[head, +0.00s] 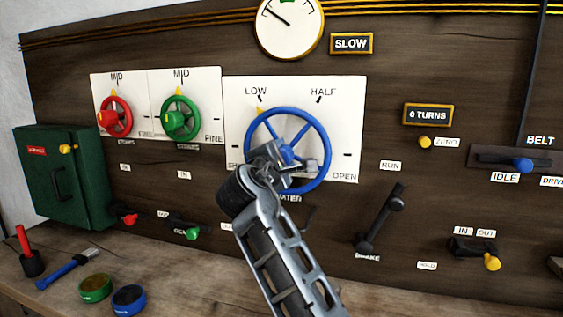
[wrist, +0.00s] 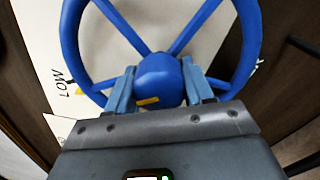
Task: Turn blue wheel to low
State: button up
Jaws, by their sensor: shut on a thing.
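The blue wheel (head: 325,151) is a spoked handwheel on a white panel, with SHUT (partly hidden), LOW, HALF and OPEN marked around it. A yellow pointer (head: 260,110) at its upper left rim stands by the LOW mark (head: 256,91). My gripper (head: 281,158) reaches up from below and covers the lower left of the wheel. In the wrist view, my gripper (wrist: 158,86) has a finger on each side of the blue hub (wrist: 158,72) and is shut on it. The wheel's rim (wrist: 70,35) arches above, and the LOW label (wrist: 61,82) is at the left.
Red (head: 130,113) and green (head: 196,118) wheels stand left of the blue one, both by MID. A dial (head: 290,25) is above. A black lever (head: 378,222) and a belt lever (head: 522,165) are to the right. Several loose items lie on the bench at lower left.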

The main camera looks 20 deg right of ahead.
jog(key=shift+m, duration=0.5)
jog(key=shift+f, duration=0.1)
jog(key=o, duration=1)
jog(key=shift+b+v, duration=0.75)
jog(key=shift+v, duration=3.15)
